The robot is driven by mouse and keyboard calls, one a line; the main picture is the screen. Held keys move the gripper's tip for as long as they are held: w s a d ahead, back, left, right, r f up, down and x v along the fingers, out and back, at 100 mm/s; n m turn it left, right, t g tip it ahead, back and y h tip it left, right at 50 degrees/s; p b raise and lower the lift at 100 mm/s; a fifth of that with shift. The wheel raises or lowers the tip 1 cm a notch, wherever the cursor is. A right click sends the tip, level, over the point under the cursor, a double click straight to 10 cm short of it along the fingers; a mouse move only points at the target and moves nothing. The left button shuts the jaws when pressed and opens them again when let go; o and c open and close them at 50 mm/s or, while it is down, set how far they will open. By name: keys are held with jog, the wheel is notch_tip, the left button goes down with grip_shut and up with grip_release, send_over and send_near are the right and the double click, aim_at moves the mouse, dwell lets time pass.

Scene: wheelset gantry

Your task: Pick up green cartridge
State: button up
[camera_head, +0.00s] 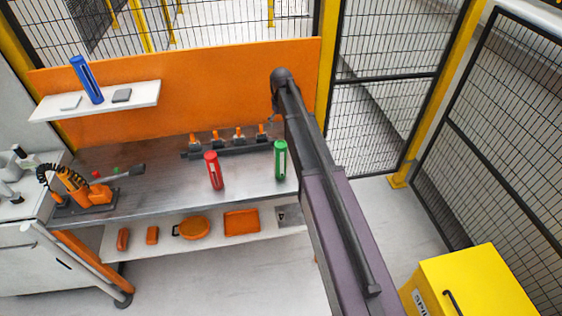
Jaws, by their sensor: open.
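The green cartridge (280,160) stands upright on the grey metal workbench (245,187), near the bench's right end. It has a white stripe on its side. My arm passes just right of it in the picture, and I cannot tell how far apart they are in depth. My gripper cannot be made out; only dark arm links show.
A red cartridge (213,171) stands left of the green one. Behind them is a dark rack (227,150) with several orange-topped parts. A blue cartridge (86,80) stands on the white wall shelf (140,99). A yellow box (470,280) and mesh fences are at right.

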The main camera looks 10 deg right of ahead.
aim_at(281, 144)
jog(key=shift+f+b, duration=4.1)
jog(key=shift+f, duration=0.1)
jog(key=shift+a+f+b, duration=0.1)
jog(key=shift+f+b, duration=2.5)
jog(key=c, duration=1.2)
jog(key=shift+r, duration=0.2)
jog(key=shift+c, duration=0.2)
notch_tip(281, 144, up, 3)
jog(key=p, duration=0.3)
jog(key=shift+f, duration=0.15)
jog(key=s+d+r+p, duration=0.2)
jog(key=s+d, duration=0.1)
jog(key=s, duration=1.2)
jog(key=shift+s+d, duration=0.15)
jog(key=shift+s, duration=0.2)
